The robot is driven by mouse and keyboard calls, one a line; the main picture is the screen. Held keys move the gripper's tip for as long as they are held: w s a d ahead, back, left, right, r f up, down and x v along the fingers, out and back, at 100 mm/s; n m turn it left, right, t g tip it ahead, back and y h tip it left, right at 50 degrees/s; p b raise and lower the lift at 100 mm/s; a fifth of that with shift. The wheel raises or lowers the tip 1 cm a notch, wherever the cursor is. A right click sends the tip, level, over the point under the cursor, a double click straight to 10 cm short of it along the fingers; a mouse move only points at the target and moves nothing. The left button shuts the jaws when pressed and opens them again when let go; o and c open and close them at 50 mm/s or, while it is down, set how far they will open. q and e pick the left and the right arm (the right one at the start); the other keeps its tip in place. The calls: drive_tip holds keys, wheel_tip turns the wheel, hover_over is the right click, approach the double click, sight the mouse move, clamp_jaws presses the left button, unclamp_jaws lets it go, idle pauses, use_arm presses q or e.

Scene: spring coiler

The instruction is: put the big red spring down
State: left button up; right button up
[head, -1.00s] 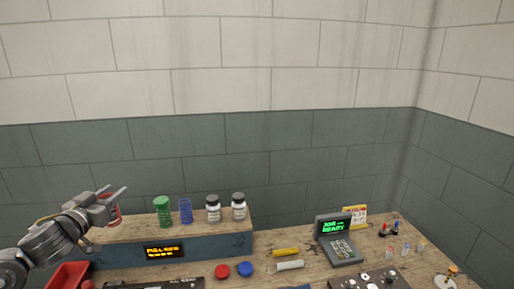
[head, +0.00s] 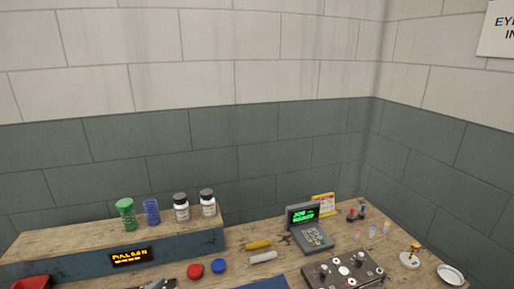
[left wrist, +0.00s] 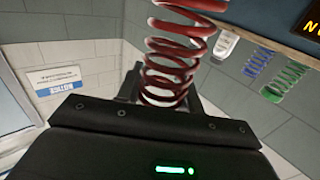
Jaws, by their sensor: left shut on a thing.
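The big red spring (left wrist: 172,55) fills the upper middle of the left wrist view. My left gripper (left wrist: 160,98) is shut on it, and the coils reach out past the dark gripper body. The spring's far end is cut off by the top of that view. Whether it touches a surface cannot be told. Neither my left gripper nor the red spring shows in the head view now. My right gripper is not in view.
A wooden shelf (head: 75,238) holds a green spring (head: 125,214), a blue spring (head: 151,211) and two bottles (head: 181,207). Red (head: 195,271) and blue (head: 219,266) round pieces lie on the bench. A keypad terminal (head: 311,233) stands farther right.

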use_arm(q)
drive_tip(key=w+r+n+y, duration=0.1)
drive_tip(key=n+y, duration=0.1)
drive_tip(key=y, duration=0.1)
drive_tip(key=w+r+n+t+y, duration=0.1)
drive_tip(key=n+y, duration=0.1)
drive_tip(key=y, duration=0.1)
drive_tip(key=w+r+n+t+y, duration=0.1)
drive_tip(key=y, duration=0.1)
drive_tip(key=shift+n+y, duration=0.4)
drive_tip(key=shift+d+f, duration=0.1)
